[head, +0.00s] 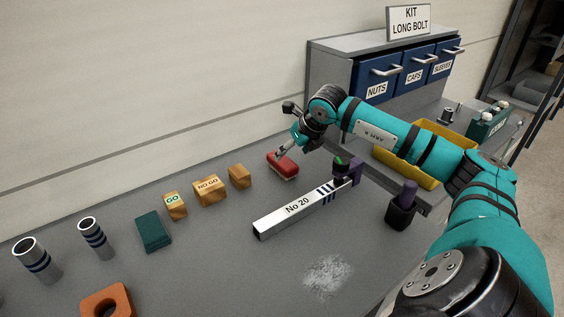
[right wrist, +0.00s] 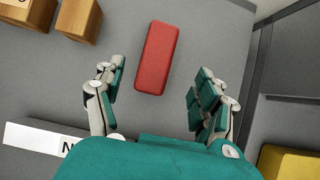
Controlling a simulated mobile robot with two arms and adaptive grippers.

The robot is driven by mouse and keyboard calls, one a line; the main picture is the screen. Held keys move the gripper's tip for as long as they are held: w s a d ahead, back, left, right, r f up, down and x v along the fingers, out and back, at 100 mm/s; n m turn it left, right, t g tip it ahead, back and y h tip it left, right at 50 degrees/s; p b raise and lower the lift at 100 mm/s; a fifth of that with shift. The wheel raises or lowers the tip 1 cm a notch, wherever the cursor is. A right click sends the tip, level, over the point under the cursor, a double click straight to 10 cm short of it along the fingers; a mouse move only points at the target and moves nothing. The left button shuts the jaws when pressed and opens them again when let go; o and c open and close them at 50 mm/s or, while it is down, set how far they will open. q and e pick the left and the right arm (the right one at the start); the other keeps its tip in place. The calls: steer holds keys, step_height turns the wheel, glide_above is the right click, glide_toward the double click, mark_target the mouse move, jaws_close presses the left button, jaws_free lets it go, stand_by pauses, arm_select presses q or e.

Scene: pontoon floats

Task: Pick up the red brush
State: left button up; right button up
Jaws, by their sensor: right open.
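The red brush (head: 283,166) lies on the grey bench towards the wall, as a small red block with a pale lower edge in the head view. In the right wrist view the red brush (right wrist: 156,57) shows its plain red top, slightly tilted in the picture. My right gripper (head: 289,148) is open and reaches in over the brush from the right. In the right wrist view the fingers of my right gripper (right wrist: 160,78) stand apart on either side of the brush's near end, with gaps on both sides. My left gripper is not in view.
Wooden blocks (head: 209,191) stand left of the brush. A long "No 20" box tube (head: 298,207) lies in front of it. Bench around the brush is bare.

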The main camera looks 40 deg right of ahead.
mark_target(283, 160)
steer(key=x, duration=0.2)
steer(key=shift+w+f, duration=0.15)
steer(key=shift+f, duration=0.15)
steer(key=p+x, duration=0.2)
steer(key=x, duration=0.2)
steer(key=shift+a+f, duration=0.1)
steer(key=shift+a, duration=0.1)
steer(key=shift+w+f, duration=0.25)
steer(key=shift+f, duration=0.25)
steer(key=c, duration=1.4)
step_height(283, 160, up, 10)
steer(key=shift+r+b, duration=0.1)
steer(key=shift+b, duration=0.7)
